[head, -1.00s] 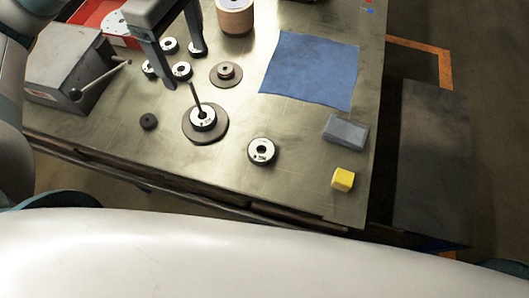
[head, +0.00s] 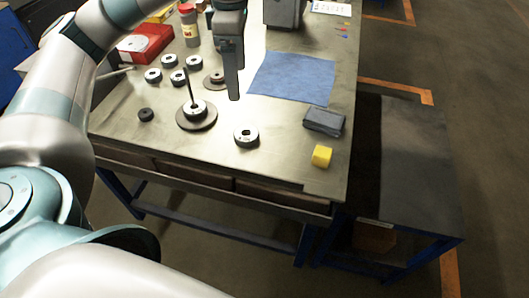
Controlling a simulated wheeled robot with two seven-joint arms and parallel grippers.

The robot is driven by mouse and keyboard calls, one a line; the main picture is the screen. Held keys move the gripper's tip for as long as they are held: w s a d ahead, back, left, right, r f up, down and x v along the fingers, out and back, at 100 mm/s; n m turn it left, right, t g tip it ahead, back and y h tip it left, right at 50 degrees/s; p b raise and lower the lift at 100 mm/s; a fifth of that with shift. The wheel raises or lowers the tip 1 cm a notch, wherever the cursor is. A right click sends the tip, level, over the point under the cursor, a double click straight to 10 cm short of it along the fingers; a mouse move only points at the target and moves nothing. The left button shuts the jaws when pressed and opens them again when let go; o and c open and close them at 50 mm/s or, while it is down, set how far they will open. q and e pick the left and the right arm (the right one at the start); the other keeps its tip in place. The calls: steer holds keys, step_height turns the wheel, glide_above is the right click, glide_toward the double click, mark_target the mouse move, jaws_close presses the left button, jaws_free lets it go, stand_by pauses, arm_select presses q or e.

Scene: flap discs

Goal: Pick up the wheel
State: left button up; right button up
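Several wheels, each a white-faced ring with a dark rim and centre hole, are on the metal workbench (head: 275,170). One wheel (head: 246,138) lies flat and alone near the front edge. Another wheel (head: 194,111) sits on a brown disc (head: 197,122) around an upright rod (head: 189,83). More wheels (head: 153,76) lie at the back left. My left gripper (head: 233,92) points down over the bench, in line with the lone wheel but apart from it. Its fingers overlap in this view, so its opening is hidden. I see nothing held. My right gripper is out of view.
A small dark disc (head: 146,115) lies at the left. A blue cloth (head: 292,77), a grey block (head: 324,121) and a yellow cube (head: 322,156) are to the right. A red box (head: 145,44) stands at the back left. The bench around the lone wheel is clear.

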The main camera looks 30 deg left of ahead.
arm_select(q)
steer(key=shift+w, duration=0.1)
steer(key=shift+f, duration=0.1)
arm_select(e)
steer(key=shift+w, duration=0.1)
arm_select(q)
glide_above(243, 130)
step_height(243, 130, down, 11)
steer(key=shift+r+p, duration=0.15)
steer(key=shift+p, duration=0.15)
steer(key=shift+f, duration=0.75)
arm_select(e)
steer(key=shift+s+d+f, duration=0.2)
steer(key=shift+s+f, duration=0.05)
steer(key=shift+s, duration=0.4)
arm_select(q)
steer(key=shift+f, duration=0.1)
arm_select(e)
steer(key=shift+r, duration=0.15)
